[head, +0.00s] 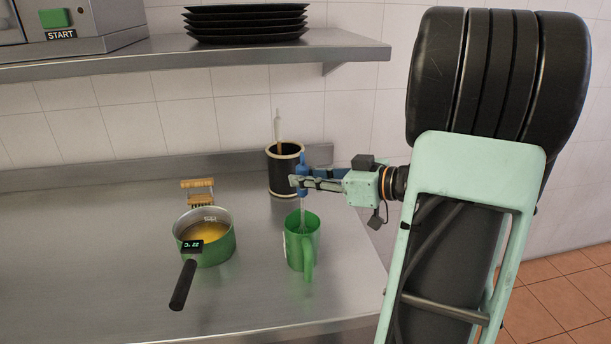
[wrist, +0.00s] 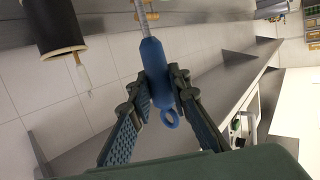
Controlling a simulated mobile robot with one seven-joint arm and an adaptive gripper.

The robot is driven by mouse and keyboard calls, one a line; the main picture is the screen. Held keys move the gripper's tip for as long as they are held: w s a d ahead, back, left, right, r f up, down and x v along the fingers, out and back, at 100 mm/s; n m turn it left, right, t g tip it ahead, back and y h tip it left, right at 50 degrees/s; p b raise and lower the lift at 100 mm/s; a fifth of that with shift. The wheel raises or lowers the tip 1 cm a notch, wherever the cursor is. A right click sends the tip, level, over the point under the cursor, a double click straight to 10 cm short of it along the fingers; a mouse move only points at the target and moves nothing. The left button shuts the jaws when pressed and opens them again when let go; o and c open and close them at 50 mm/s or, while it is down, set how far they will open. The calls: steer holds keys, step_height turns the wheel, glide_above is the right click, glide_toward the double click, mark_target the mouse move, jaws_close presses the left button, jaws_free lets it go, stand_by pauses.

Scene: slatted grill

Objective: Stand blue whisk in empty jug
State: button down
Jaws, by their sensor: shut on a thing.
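My gripper (head: 301,184) is shut on the blue handle of the whisk (head: 302,161), above the green jug (head: 297,255). In the wrist view, the fingers (wrist: 161,84) hold the blue handle (wrist: 153,60) near its ring end. The whisk hangs about upright, ring up, with its thin metal part pointing down at the green jug's mouth. Its lower end overlaps the jug opening; I cannot tell how deep it reaches or whether it touches. The green jug stands upright, handle toward the front. The black container (head: 283,178) behind it holds a pale-handled utensil (head: 278,128).
A green saucepan (head: 217,249) with yellow liquid stands left of the jug, its black handle toward the front. A wooden-handled brush (head: 198,192) lies behind it. A shelf (head: 130,65) with stacked black plates (head: 246,22) hangs above. The steel counter (head: 90,270) is clear at left.

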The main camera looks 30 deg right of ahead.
steer(key=shift+f, duration=0.25)
steer(key=c, duration=1.7)
jaws_free()
steer(key=shift+c, duration=0.2)
steer(key=v, duration=1.2)
